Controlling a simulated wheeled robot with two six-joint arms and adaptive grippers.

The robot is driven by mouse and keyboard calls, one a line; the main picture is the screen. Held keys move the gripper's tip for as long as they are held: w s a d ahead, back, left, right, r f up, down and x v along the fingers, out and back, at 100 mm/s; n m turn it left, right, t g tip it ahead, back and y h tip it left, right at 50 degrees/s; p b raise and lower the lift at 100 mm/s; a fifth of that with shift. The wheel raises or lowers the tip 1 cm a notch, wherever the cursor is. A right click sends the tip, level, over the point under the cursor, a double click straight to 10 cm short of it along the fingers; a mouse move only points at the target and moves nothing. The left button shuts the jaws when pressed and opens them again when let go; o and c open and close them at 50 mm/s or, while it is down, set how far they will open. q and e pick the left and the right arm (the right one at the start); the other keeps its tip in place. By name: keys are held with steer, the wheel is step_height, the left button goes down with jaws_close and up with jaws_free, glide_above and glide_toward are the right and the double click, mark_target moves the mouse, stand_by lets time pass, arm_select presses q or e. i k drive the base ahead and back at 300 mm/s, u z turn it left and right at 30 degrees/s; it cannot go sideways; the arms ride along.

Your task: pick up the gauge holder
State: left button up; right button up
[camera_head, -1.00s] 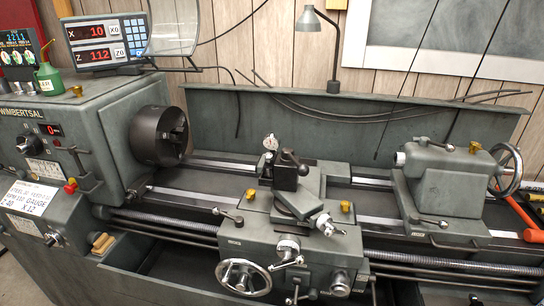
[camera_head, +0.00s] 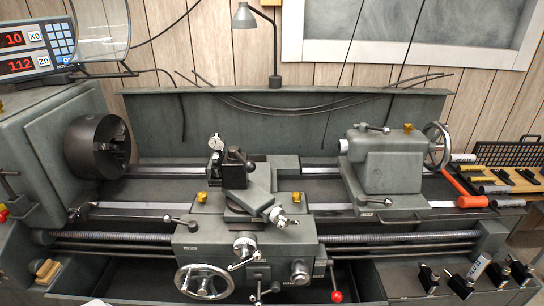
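A small white-faced dial gauge (camera_head: 215,142) stands upright on the lathe carriage, just left of the dark tool post (camera_head: 236,168). Its holder is small in the picture, and I cannot tell how it is fixed. Several black tool holders (camera_head: 459,282) stand at the bottom right on the lathe's front ledge. One of them has a pale, label-like piece (camera_head: 478,267) on it. I cannot tell for sure which of these is the gauge holder. Neither of my grippers is in view.
The chuck (camera_head: 97,146) is at the left and the tailstock (camera_head: 383,160) at the right. Handwheels and a red-knobbed lever (camera_head: 337,296) stick out in front. An orange-handled tool (camera_head: 472,201) and a board of tools (camera_head: 510,178) lie at the far right. A lamp (camera_head: 243,16) stands behind.

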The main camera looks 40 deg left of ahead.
mark_target(216, 142)
steer(key=z, duration=1.2)
steer(key=i, duration=0.9)
steer(key=u, duration=2.65)
